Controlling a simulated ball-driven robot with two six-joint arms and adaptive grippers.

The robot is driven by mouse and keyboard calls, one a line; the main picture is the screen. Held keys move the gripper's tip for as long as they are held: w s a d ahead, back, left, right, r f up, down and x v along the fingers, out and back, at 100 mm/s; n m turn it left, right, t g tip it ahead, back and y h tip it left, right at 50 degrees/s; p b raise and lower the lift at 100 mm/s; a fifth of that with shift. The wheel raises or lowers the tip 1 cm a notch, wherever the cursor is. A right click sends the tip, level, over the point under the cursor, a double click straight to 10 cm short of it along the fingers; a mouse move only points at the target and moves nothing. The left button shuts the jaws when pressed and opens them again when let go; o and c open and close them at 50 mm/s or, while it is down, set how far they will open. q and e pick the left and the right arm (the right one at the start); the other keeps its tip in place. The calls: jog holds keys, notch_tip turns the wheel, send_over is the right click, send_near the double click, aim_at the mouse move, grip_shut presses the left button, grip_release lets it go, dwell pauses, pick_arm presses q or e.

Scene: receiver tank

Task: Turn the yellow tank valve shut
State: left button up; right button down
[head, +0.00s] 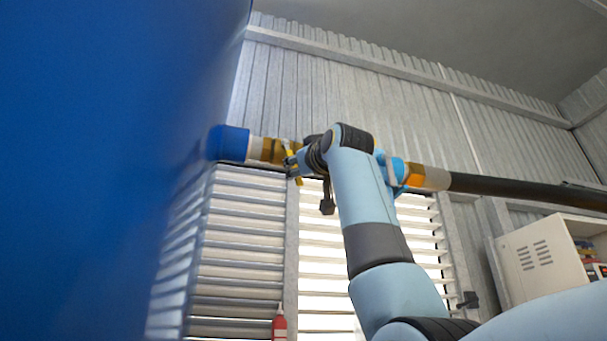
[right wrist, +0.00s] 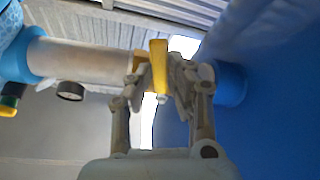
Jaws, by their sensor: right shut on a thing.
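The yellow valve handle (right wrist: 158,62) stands between the fingertips of my right gripper (right wrist: 160,80) in the right wrist view, and the fingers are shut on it from both sides. The handle sits at the pale pipe (right wrist: 88,63) close to the blue tank (right wrist: 285,90). In the head view the tank (head: 95,150) fills the left side, and the pipe leaves it to the right. There, my right gripper (head: 294,165) is small and partly hidden by its own wrist, with a bit of yellow handle (head: 298,180) showing. My left gripper is not in view.
The pipe runs on behind my right arm into a dark pipe (head: 520,188) at the right. A round gauge (right wrist: 70,91) hangs by the pipe. A louvred window (head: 245,240), a red extinguisher (head: 279,324) and a pale cabinet (head: 535,262) are farther back.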

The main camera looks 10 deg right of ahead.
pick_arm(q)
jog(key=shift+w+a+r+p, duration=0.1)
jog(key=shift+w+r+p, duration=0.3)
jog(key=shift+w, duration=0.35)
pick_arm(e)
jog(key=m+h, duration=0.1)
jog(key=m, duration=0.1)
jog(key=a+m+h, duration=0.1)
jog(key=m, duration=0.1)
jog(key=a+m+h, duration=0.1)
jog(key=shift+a+f+m+t, duration=0.15)
jog(key=shift+a+m+t, duration=0.05)
jog(key=shift+m+t, duration=0.2)
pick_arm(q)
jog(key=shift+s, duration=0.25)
